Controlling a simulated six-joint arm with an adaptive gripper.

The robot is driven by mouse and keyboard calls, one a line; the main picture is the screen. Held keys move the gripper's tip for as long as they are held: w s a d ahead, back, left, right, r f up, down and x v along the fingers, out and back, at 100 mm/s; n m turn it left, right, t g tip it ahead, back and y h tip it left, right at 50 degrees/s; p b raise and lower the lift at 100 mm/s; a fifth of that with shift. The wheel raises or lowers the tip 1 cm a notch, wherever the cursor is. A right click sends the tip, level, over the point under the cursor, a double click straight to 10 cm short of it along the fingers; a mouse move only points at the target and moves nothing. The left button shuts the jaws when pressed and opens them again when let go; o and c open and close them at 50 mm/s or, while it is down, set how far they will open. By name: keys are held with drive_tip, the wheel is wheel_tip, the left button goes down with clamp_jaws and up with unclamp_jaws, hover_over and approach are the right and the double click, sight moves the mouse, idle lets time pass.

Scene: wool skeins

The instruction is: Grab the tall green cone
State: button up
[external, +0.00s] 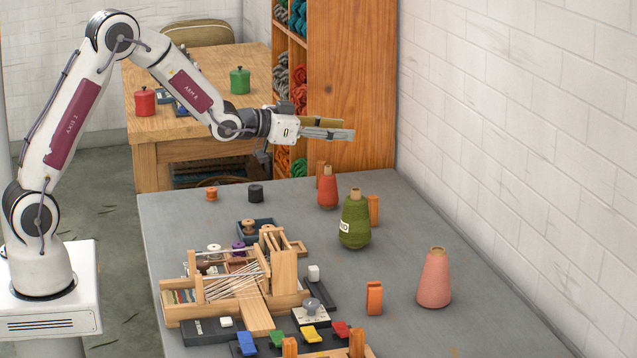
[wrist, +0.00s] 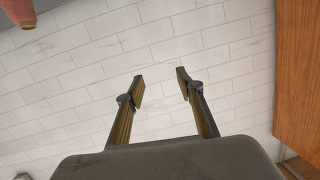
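The tall green cone (external: 355,220) is a dark green wound yarn cone with a white label, standing upright on the grey table. My gripper (external: 352,133) is in the air above and behind it in the external view, pointing right towards the wall. In the wrist view my gripper (wrist: 160,88) shows two fingers apart with only white brick wall between them, so it is open and empty. The green cone is not visible in the wrist view.
A red cone (external: 328,190) stands behind the green cone, and a pink cone (external: 434,278) stands to its front right. Orange blocks (external: 374,298) stand nearby. A small wooden loom (external: 235,285) fills the table's left side. A wooden shelf (external: 350,85) stands behind.

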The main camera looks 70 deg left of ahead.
drive_tip(key=w+a+f+t, duration=0.1)
drive_tip(key=f, duration=0.2)
drive_tip(key=w+a+f+t, duration=0.1)
drive_tip(key=a+f, duration=0.1)
drive_tip(key=f, duration=0.2)
drive_tip(key=w+a+f+t+h, duration=0.1)
drive_tip(key=w+f, duration=0.1)
drive_tip(key=f, duration=0.1)
drive_tip(key=shift+a+f, duration=0.15)
drive_tip(key=shift+a, duration=0.25)
drive_tip(key=shift+s+a+f+t+h, duration=0.2)
drive_tip(key=shift+f+t+h, duration=0.1)
drive_tip(key=shift+f+t, duration=0.25)
drive_tip(key=shift+f, duration=0.1)
drive_tip(key=shift+f, duration=1.05)
drive_tip(key=shift+f, duration=0.15)
